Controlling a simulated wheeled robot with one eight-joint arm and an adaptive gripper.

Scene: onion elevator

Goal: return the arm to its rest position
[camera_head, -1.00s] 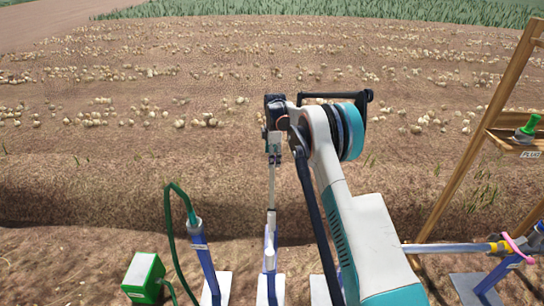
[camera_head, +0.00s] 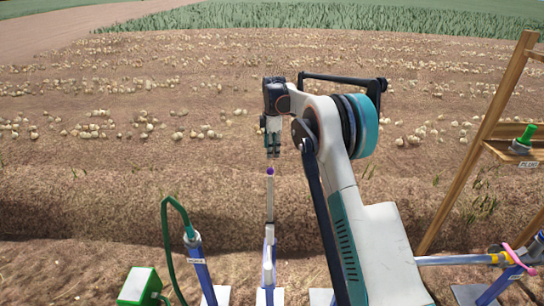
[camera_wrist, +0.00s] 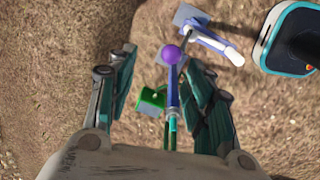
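My gripper (camera_head: 273,152) points down at the end of my raised arm. In the wrist view its two fingers stand apart with nothing between them, so my gripper (camera_wrist: 160,88) is open. Below it, in the head view, a thin pale rod stands upright with a purple tip (camera_head: 270,172). A small gap shows between my fingertips and this tip. The purple ball tip (camera_wrist: 170,55) also shows in the wrist view, beyond the fingers. The rod's lower part sits in a blue and white holder (camera_head: 268,262).
A blue holder (camera_head: 197,262) with a green hose and a green box (camera_head: 139,286) stand at the left. At the right are a wooden frame (camera_head: 485,130) with a green-topped item (camera_head: 526,135) and a horizontal rod (camera_head: 455,260). Onions lie in rows across the field behind.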

